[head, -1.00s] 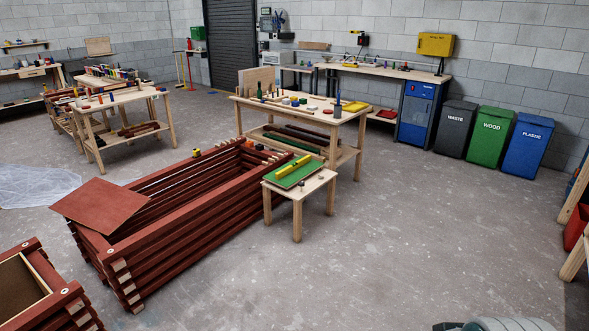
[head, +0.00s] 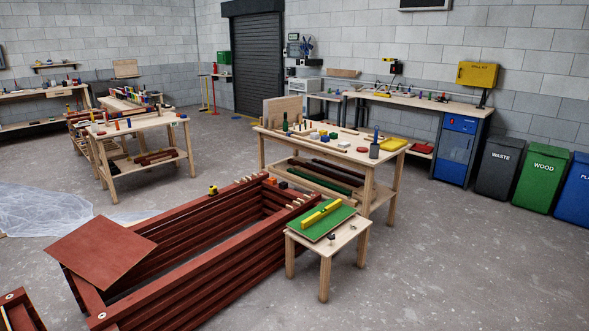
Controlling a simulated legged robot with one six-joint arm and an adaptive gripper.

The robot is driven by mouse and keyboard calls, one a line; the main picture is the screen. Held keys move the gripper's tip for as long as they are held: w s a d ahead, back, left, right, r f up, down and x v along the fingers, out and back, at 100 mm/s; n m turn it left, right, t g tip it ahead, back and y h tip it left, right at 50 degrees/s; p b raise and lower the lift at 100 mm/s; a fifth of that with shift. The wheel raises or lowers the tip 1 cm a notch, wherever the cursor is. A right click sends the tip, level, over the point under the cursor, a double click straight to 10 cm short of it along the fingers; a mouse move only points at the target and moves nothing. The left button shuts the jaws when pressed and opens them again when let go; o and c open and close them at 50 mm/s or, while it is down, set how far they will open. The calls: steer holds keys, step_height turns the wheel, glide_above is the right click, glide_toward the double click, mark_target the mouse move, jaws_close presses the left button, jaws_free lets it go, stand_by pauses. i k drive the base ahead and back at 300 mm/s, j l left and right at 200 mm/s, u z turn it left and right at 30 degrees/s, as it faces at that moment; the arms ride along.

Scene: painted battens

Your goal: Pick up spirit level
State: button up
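A yellow bar that looks like the spirit level (head: 321,213) lies on a green board (head: 338,223). The board rests on a small wooden stool (head: 345,238), beside the right end of a red batten-built box. The bar lies at a slant across the board, and nothing is seen touching it from above. My gripper is not in view.
The red batten box (head: 190,275) fills the lower left, with a red panel (head: 100,250) across its near left corner. A wooden workbench (head: 385,165) with tools stands behind the stool. The floor right of the stool (head: 450,260) is clear.

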mark_target(315, 218)
steer(key=i+u, duration=0.1)
steer(key=i, duration=1.9)
steer(key=i+z, duration=0.1)
steer(key=i, duration=0.35)
steer(key=i+j+z, duration=0.15)
steer(key=i, duration=0.3)
steer(key=i+j+z, duration=0.1)
steer(key=i, duration=0.35)
steer(key=i+j+z, duration=0.1)
steer(key=i, duration=0.35)
